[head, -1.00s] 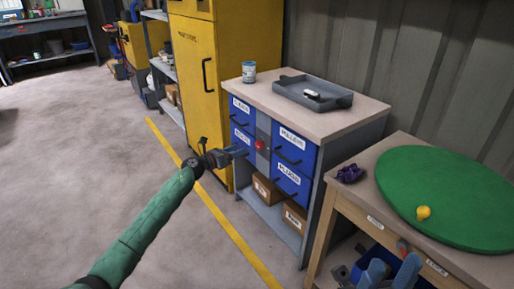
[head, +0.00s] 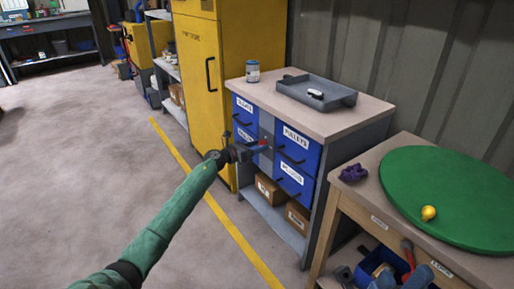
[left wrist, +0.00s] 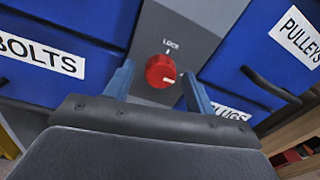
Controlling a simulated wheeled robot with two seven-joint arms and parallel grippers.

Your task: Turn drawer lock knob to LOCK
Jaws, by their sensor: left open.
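The red lock knob (left wrist: 160,71) sits on the grey strip of the drawer cabinet. In the left wrist view its white mark is at the lower right, away from the LOCK label (left wrist: 171,44) above it. My left gripper (left wrist: 158,88) is open, with a finger on each side of the knob. I cannot tell whether they touch it. In the head view my left gripper (head: 258,151) is in front of the cabinet, and the knob (head: 263,142) shows just past it. Blue-grey shapes at the bottom right of the head view may be my right gripper.
Blue drawers (head: 296,140) with dark handles flank the knob. A grey tray (head: 316,93) and a can (head: 252,71) stand on the cabinet top. At right is a bench with a green disc (head: 450,190), a yellow ball (head: 428,213) and a purple object (head: 353,173).

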